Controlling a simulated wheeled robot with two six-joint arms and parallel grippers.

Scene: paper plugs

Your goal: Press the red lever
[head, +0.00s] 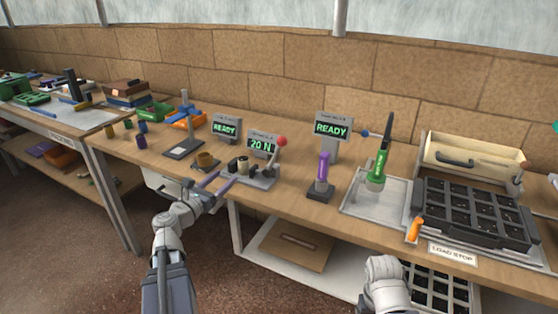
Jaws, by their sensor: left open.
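The red lever (281,141) is a ball knob on a short grey arm. It rises at the right side of a small grey press (262,180) on the bench. A display reading "20 N" (262,145) stands behind the press. My left gripper (224,179) is open, with its fingers apart at the bench's front edge, left of the press. It is clear of the red knob. My right arm shows only as a pale rounded part at the bottom right, and its fingers are not visible.
A brown cup (205,161) stands just behind my left gripper. Two "READY" displays, a purple-handled tool (322,172) and a green-handled tool (377,163) stand along the bench. A black compartment tray (475,212) sits at the right. Bare bench lies between the press and the purple tool.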

